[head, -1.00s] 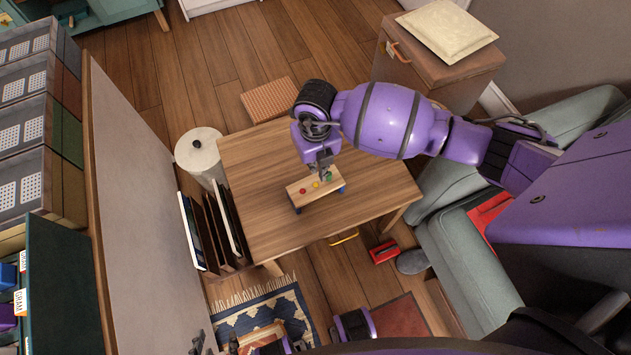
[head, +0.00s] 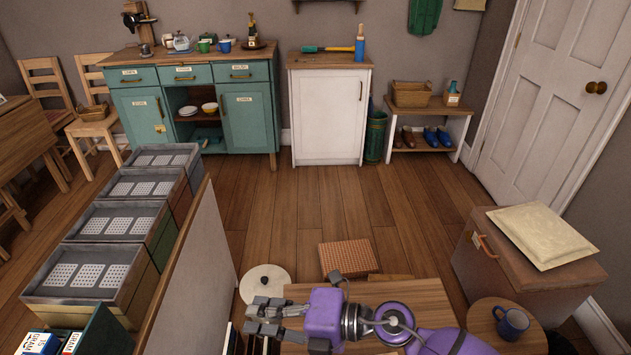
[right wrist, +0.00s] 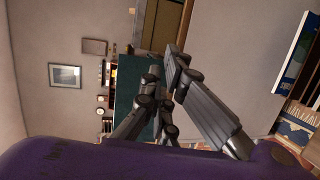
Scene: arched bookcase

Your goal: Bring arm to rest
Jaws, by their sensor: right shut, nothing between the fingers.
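My right gripper (head: 262,318) is at the bottom of the head view, turned to the left. Its arm comes in from the lower right over a wooden table (head: 410,290). In the right wrist view its fingers (right wrist: 168,72) are together with nothing held between them. The gripper is near the table's left end, and I cannot tell its exact height above it. My left gripper is not in view.
A tall panel (head: 190,275) stands left of the gripper.

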